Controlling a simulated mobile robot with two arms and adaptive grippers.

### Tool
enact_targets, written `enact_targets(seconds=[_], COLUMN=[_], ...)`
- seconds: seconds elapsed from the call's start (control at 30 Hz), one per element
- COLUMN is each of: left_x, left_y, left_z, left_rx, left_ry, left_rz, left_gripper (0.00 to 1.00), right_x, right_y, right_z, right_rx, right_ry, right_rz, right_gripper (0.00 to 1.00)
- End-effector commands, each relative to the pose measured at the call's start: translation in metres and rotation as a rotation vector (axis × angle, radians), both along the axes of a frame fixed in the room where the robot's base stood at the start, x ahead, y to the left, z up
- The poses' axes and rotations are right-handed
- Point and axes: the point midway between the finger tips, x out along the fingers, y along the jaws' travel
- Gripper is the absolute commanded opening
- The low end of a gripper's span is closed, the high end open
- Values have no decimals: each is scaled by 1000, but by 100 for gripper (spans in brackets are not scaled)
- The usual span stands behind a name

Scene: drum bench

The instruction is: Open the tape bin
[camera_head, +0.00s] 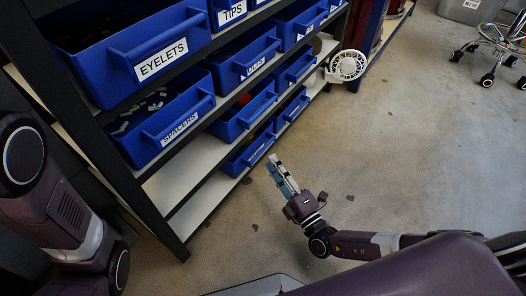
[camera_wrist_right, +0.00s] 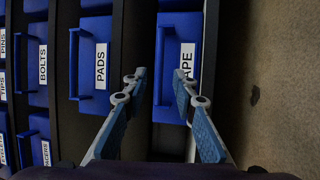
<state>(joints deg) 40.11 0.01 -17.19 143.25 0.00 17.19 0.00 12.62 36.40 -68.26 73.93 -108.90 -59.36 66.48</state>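The tape bin (camera_wrist_right: 175,100) is a blue bin with a white label, partly covered by a finger so only "APE" reads. Its upright bar handle (camera_wrist_right: 160,65) shows between my right fingertips in the right wrist view; whether they touch it I cannot tell. In the head view, a low blue bin (camera_head: 258,150) just beyond my right gripper (camera_head: 274,164) looks like the same bin, its label too small to read. It looks pushed in. My right gripper (camera_wrist_right: 157,80) is open and empty, its fingers apart. My left gripper is out of view.
The dark shelf rack (camera_head: 155,215) holds several blue bins, including EYELETS (camera_head: 150,60), SPACERS (camera_head: 165,125) and PADS (camera_wrist_right: 95,65). A white round fan-like object (camera_head: 348,66) is at the rack's far end. A wheeled stool (camera_head: 500,45) stands far right. The floor (camera_head: 400,150) between is clear.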

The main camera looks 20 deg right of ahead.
Motion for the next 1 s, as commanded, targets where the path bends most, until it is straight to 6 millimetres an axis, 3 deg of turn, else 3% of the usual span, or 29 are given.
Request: enact_targets(seconds=[0.1, 0.3, 0.67, 0.9, 1.0], left_x=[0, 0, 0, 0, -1], left_y=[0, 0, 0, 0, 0], left_z=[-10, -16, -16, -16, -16], left_rx=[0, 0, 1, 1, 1], left_ry=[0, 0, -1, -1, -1], left_rz=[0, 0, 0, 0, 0], left_gripper=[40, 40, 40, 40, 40], right_x=[21, 43, 49, 48, 48], right_y=[6, 12, 13, 13, 13], right_z=[2, 8, 10, 10, 10], right_rx=[0, 1, 0, 0, 0], right_ry=[-4, -3, 0, 0, -1], right_rz=[1, 0, 0, 0, 0], right_gripper=[26, 26, 26, 0, 0])
